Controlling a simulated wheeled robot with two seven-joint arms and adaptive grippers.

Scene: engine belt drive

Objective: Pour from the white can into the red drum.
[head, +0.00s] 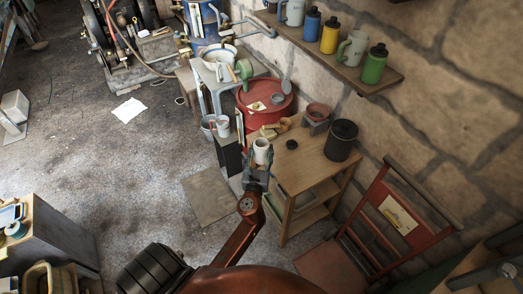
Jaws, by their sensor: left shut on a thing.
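A white can (262,152) is held in my left gripper (259,164), near the left edge of a wooden table. The gripper is shut on it, and its fingers hide the can's lower part. The can looks about upright. The red drum (246,120) stands beyond the table, against the stone wall, up and a little right of the can in the head view. Small items lie on the drum's top. The can is apart from the drum. My right gripper is not in view.
A red chair (385,212) stands at right. A wall shelf (372,82) holds bottles and mugs. The floor at left is mostly clear.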

